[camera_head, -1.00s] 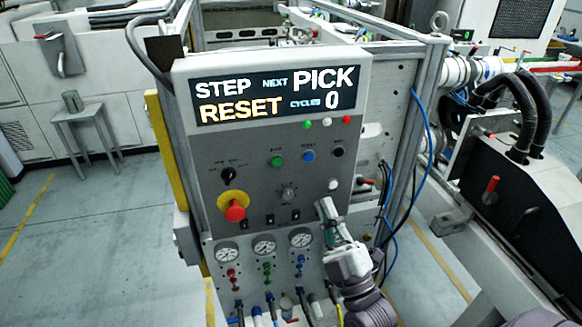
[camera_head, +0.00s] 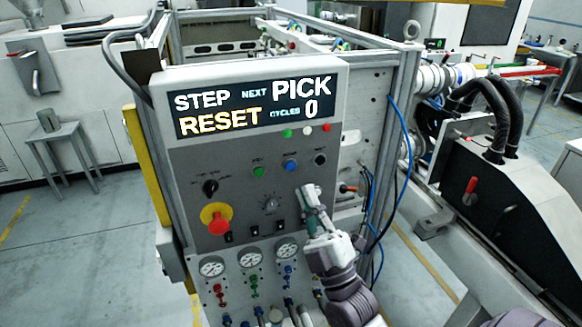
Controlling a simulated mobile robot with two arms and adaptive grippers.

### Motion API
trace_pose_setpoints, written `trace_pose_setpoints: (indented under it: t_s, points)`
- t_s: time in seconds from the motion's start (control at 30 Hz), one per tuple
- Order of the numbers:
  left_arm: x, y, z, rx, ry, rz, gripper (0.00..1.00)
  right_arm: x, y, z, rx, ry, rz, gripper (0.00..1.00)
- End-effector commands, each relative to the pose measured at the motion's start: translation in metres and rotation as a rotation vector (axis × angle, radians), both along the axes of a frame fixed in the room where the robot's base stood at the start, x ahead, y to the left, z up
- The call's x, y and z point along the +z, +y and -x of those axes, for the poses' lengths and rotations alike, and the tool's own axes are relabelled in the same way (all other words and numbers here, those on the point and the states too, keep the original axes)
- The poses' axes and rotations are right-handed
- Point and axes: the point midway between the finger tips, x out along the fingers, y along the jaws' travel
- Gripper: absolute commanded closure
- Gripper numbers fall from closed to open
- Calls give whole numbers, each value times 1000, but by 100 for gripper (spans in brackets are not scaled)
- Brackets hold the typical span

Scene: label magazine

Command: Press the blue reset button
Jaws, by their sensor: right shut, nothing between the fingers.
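The blue reset button (camera_head: 290,166) sits on the grey control panel (camera_head: 180,152), between a green button (camera_head: 259,171) and a black button (camera_head: 320,159). My right gripper (camera_head: 306,190) is shut and empty. It is in front of the panel, a little below and to the right of the blue button in the picture. A gap shows between its tips and the button. The display (camera_head: 252,106) reads STEP RESET, NEXT PICK, CYCLES 0. My left gripper is not in view.
A red emergency stop (camera_head: 217,224) on a yellow base and a dark selector knob (camera_head: 210,187) stick out left of my right gripper. Gauges (camera_head: 250,257) and hoses lie below. A blue cable (camera_head: 408,170) hangs right of the panel.

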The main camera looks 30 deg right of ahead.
Motion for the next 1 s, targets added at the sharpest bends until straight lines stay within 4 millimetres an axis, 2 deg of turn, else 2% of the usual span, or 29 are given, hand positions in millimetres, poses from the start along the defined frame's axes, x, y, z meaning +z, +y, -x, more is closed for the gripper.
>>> trace_pose_setpoints:
  t_s: [0.2,0.4,0.6,1.0]
  points:
    - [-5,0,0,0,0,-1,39,0,-7,-31,-1,-3,2,100]
    - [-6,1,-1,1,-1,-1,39,0,-12,-49,-1,0,1,100]
    - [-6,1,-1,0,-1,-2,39,0,-13,-55,-1,0,0,100]
    - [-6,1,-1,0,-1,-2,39,0,-13,-55,-1,0,0,100]
